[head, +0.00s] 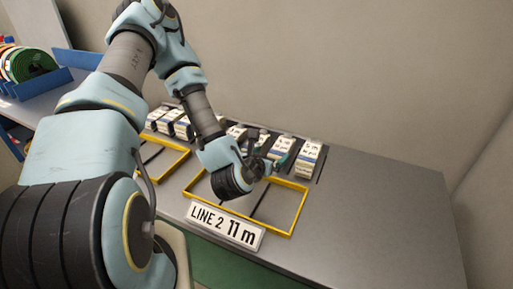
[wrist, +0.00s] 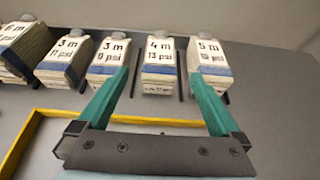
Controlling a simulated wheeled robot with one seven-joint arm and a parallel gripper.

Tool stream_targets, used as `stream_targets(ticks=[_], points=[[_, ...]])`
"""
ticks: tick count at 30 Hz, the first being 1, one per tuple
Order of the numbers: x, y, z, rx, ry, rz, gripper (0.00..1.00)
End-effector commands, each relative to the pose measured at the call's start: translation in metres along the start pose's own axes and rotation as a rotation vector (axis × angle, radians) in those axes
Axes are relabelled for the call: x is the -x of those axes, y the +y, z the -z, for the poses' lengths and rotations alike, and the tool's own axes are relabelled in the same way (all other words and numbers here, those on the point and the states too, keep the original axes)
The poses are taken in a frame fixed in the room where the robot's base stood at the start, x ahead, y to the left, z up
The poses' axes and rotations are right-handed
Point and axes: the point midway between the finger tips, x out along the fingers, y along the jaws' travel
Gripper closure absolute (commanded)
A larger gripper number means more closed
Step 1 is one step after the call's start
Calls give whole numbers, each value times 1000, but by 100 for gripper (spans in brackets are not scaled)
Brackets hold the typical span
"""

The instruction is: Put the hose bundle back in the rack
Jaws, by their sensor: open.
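Folded white hose bundles with blue bands stand in a row along the back of the grey bench. In the wrist view their labels include 3 m 9 psi (wrist: 110,62), 4 m 13 psi (wrist: 158,60) and 5 m 10 psi (wrist: 208,62). The right-end bundle (head: 308,158) also shows in the head view. My gripper (wrist: 158,74) is open and empty, its teal fingers in front of the row, one either side of the 4 m bundle in the picture. I cannot tell whether they touch anything. A blue rack (head: 55,82) at far left holds coiled hoses (head: 30,63).
Yellow frames lie flat on the bench, one (head: 300,212) under my wrist with no bundle visible in it. A sign (head: 226,226) reading LINE 2 11 m stands at its front. The bench's right side is clear. A wall rises behind.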

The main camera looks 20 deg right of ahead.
Motion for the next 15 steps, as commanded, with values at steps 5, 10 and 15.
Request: stream_targets(ticks=[5,10,15], points=[[1,0,0,-8,2,1,0],[-1,13,1,-242,65,32,0],[8,53,6,-783,231,127,0]])
